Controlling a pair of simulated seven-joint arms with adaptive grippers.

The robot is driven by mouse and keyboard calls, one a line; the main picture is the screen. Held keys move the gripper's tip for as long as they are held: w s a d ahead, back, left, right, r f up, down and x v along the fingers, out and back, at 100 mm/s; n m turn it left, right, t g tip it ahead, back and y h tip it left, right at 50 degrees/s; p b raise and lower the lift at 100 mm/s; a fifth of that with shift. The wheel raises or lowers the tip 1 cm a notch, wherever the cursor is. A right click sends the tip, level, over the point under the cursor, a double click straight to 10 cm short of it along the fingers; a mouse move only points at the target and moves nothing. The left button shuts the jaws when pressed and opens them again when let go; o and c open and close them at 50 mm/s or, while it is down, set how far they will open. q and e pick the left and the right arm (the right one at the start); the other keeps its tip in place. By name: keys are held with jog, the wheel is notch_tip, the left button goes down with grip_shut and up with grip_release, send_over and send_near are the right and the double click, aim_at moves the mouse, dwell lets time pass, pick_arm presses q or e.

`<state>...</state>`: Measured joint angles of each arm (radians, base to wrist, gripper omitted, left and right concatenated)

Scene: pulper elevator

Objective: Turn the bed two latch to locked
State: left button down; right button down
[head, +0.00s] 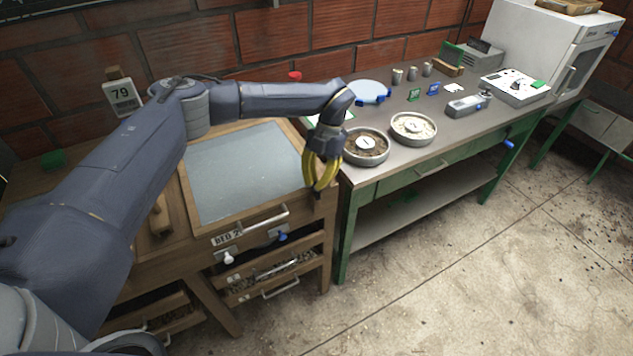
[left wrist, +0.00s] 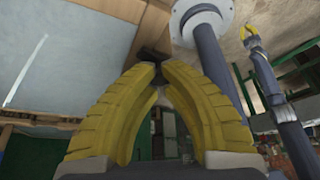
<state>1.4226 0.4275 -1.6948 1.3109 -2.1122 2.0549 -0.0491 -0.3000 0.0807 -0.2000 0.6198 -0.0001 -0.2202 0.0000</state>
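The bed two front (head: 258,233) carries a "BED 2" label (head: 227,238) and a metal bar handle (head: 265,219). A blue-handled latch (head: 282,237) sits on a metal plate right of the label, and a white knob (head: 229,258) is below the label. I cannot tell whether the latch is locked. My left gripper (head: 319,188) is right of and above the latch, apart from it. Its yellow fingers meet at the tips in the left wrist view (left wrist: 158,70), with nothing clearly held. My right gripper (left wrist: 249,33) is small in the left wrist view; its opening is unclear.
The bed has a grey top (head: 240,172) and lower drawers (head: 268,275). A green-framed bench (head: 440,150) beside it holds two round pans (head: 413,128), a scale and several small items. The floor (head: 430,265) in front is clear.

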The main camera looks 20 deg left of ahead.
pick_arm(q)
jog(key=shift+s, duration=0.1)
jog(key=shift+f+n+h, duration=0.1)
jog(key=shift+n+h, duration=0.4)
jog(key=shift+n, duration=0.9)
jog(key=c, duration=1.2)
grip_release()
jog(key=shift+o, duration=0.2)
jog(key=v, duration=1.2)
